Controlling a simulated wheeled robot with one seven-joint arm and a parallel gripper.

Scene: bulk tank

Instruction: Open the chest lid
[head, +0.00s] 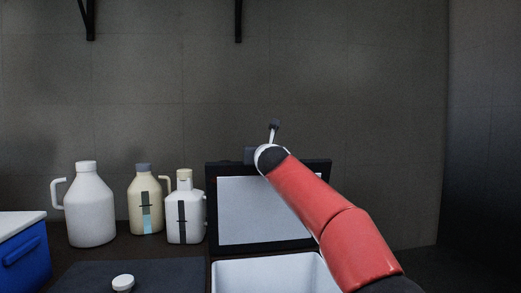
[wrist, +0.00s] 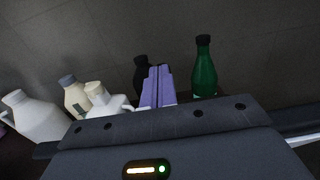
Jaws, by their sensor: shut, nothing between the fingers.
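The chest stands at the lower middle of the head view. Its pale inner walls (head: 245,272) show, so it is open at the top. The lid (head: 240,215), a dark frame with a light grey inner panel, stands raised and nearly upright behind the opening. My red arm crosses in front of the lid's right part, and its wrist is at the lid's top edge. My gripper (wrist: 157,82) shows in the wrist view as two purple fingers, closed together and empty. In the head view its fingers are not clear, and I cannot tell whether it touches the lid.
A white jug (head: 90,212), a cream jug (head: 144,207) and a smaller white jug (head: 184,215) stand left of the lid. A blue box (head: 22,262) is at far left. A white cap (head: 123,282) sits in front. The wrist view shows a green bottle (wrist: 204,72) and a black one (wrist: 141,74).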

